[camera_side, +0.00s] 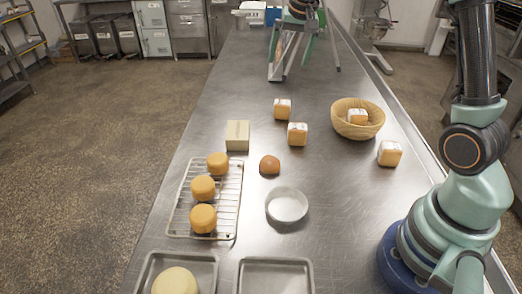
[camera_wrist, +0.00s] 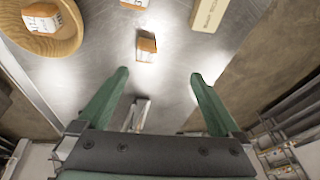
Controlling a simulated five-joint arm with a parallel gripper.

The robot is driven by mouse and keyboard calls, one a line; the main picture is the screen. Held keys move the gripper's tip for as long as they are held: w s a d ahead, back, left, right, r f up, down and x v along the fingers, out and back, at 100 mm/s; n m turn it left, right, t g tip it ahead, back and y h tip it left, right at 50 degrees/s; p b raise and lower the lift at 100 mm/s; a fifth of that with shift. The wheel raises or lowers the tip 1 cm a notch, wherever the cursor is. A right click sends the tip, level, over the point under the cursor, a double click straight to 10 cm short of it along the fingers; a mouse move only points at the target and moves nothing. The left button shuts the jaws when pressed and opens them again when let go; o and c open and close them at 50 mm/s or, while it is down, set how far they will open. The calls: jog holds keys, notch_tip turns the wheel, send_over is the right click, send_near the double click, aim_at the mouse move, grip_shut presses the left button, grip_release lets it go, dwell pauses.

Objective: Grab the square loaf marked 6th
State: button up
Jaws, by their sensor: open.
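My gripper (camera_side: 290,62) is over the far table, open and empty. In the wrist view my gripper (camera_wrist: 160,75) has its fingers apart, with a loaf (camera_wrist: 146,47) beyond the tips, between their lines.
A pale box (camera_side: 237,135) stands left of the loaves. A wire rack (camera_side: 225,222) holds round cakes. A bread bun (camera_side: 269,165), a round tin (camera_side: 287,206) and two trays (camera_side: 275,264) are nearer. Bare metal table lies between my gripper and the loaves.

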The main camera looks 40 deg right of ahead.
jog(key=w+d+f+m, duration=0.3)
jog(key=w+d+f, duration=0.2)
jog(key=d+f, duration=0.15)
send_over(283, 102)
jog(key=shift+g, duration=0.4)
jog(key=f, duration=0.5)
jog(key=s+f, duration=0.1)
jog(key=f, duration=0.1)
jog(key=shift+a+f, duration=0.1)
jog(key=shift+f, duration=0.3)
jog(key=x, duration=0.4)
jog(key=shift+s+a, duration=0.15)
jog(key=shift+s, duration=0.1)
jog(key=shift+w+f, duration=0.2)
jog(key=shift+f, duration=0.45)
jog(key=c, duration=1.3)
jog(key=shift+r, duration=0.1)
jog(key=shift+c, duration=0.2)
